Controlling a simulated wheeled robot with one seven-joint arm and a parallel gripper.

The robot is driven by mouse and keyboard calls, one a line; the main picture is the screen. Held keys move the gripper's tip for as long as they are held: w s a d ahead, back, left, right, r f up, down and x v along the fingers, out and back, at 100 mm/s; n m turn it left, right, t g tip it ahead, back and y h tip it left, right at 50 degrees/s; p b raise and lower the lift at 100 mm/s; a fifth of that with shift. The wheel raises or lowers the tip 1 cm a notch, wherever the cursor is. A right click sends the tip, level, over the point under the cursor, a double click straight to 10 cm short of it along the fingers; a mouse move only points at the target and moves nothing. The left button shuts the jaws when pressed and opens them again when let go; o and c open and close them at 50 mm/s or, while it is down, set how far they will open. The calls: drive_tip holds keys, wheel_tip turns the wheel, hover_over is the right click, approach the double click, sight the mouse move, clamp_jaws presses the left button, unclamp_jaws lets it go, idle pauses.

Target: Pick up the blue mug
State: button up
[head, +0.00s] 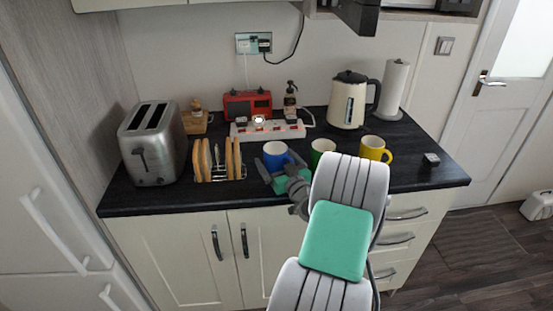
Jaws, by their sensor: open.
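The blue mug (275,154) stands upright on the dark counter, just right of the toast rack. My gripper (274,164) is at the mug, with its fingers reaching toward it from the front. One finger shows at the mug's left side; the other side is partly hidden by the gripper body. The jaws are open, and I cannot tell whether a finger touches the mug. The lower part of the mug is hidden behind my gripper.
A toast rack (219,174) and a steel toaster (152,143) stand to the left. A green mug (322,148) and a yellow mug (374,149) stand to the right. A white power strip (268,131) lies behind. A kettle (347,101) stands at the back right.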

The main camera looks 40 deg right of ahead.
drive_tip(key=c, duration=2)
drive_tip(key=shift+r, duration=0.15)
drive_tip(key=shift+r, duration=0.85)
drive_tip(key=shift+s+a+r+b, duration=0.35)
drive_tip(key=shift+s+a+r, duration=0.5)
drive_tip(key=shift+s+r, duration=1.15)
drive_tip(key=shift+s+a+r+b, duration=0.4)
drive_tip(key=shift+s+a+r, duration=0.5)
drive_tip(key=shift+s+r, duration=1.1)
drive_tip(key=shift+s+a+r+b, duration=0.35)
drive_tip(key=shift+s+a+r, duration=0.5)
drive_tip(key=shift+s+r, duration=1.15)
drive_tip(key=shift+s+f, duration=0.45)
